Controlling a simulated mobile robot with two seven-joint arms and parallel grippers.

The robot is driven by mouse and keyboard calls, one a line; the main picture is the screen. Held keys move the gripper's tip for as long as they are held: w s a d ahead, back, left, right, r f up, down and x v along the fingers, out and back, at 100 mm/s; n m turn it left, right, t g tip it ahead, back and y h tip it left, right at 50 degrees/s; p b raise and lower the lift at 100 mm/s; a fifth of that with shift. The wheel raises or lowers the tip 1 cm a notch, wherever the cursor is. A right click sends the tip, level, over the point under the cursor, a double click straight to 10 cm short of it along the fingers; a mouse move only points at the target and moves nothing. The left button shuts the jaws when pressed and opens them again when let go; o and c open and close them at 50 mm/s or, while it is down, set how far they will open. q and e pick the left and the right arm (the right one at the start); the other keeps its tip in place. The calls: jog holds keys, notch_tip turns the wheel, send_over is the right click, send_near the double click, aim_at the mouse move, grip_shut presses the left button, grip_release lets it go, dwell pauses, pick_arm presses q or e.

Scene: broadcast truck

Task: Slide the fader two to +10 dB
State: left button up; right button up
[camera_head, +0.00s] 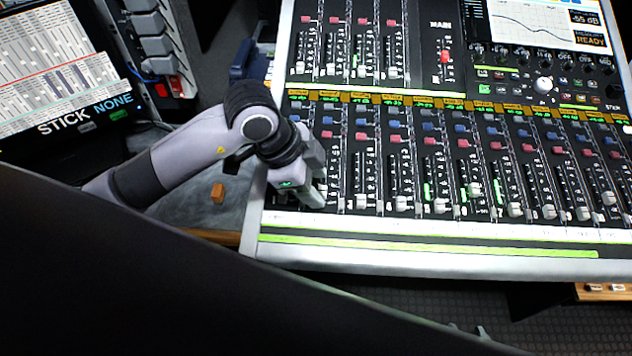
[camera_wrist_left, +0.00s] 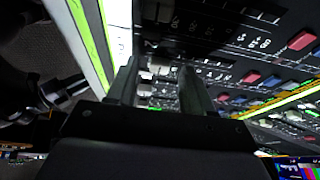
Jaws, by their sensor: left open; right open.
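The mixing console shows in the head view, with a row of pale fader caps low in their slots, such as this one (camera_head: 361,201) just right of my left gripper (camera_head: 310,192). That gripper points down at the left end of the lower fader row and covers the leftmost strips there. Fader two cannot be clearly told apart behind it. In the left wrist view, the two fingers (camera_wrist_left: 160,88) stand apart over the console face, with pale caps (camera_wrist_left: 146,76) showing between and beyond them. I cannot tell whether a finger touches a cap. My right gripper is not clearly seen.
An upper fader bank (camera_head: 361,71) and a display (camera_head: 532,22) are further back. The console's pale front edge (camera_head: 400,262) carries a green strip. A large dark shape covers the lower left foreground.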

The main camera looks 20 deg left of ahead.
pick_arm(q)
jog(key=shift+w+d+f, duration=0.1)
jog(key=shift+d+f, duration=0.1)
jog(key=shift+f, duration=0.35)
grip_shut()
jog(key=w, duration=0.3)
jog(key=w+a+r, duration=0.1)
jog(key=w, duration=0.1)
jog(key=w+a, duration=0.1)
jog(key=w, duration=0.2)
jog(key=shift+w+a+r, duration=0.15)
jog(key=shift+w+a, duration=0.1)
jog(key=shift+w, duration=0.05)
jog(key=shift+w+a+r, duration=0.15)
jog(key=shift+w, duration=0.25)
